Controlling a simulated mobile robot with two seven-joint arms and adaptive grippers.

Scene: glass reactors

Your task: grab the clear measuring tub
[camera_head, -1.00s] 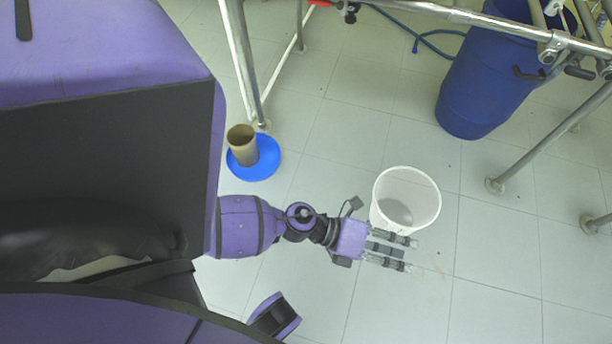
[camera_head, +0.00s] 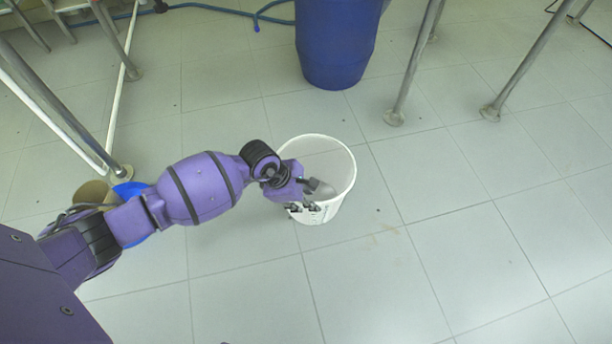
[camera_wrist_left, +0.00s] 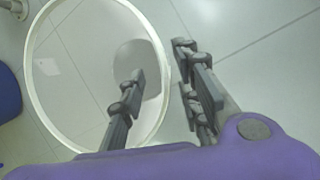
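The clear measuring tub (camera_head: 318,157) is a pale, see-through bucket with a white rim, standing upright on the tiled floor. My left gripper (camera_head: 313,198) is at its near side. In the left wrist view the tub (camera_wrist_left: 75,70) fills the left half, its round opening facing the camera. There my left gripper (camera_wrist_left: 160,88) is open, with one finger over the inside of the tub and the other fingers outside it. The rim lies between them, and a gap shows on the outer side. My right gripper is not in view.
A blue barrel (camera_head: 338,40) stands behind the tub. Metal frame legs (camera_head: 414,68) stand to the right and at the far left. A brown cup (camera_head: 92,194) and a blue disc (camera_head: 130,190) sit partly behind my left arm. The floor right of the tub is clear.

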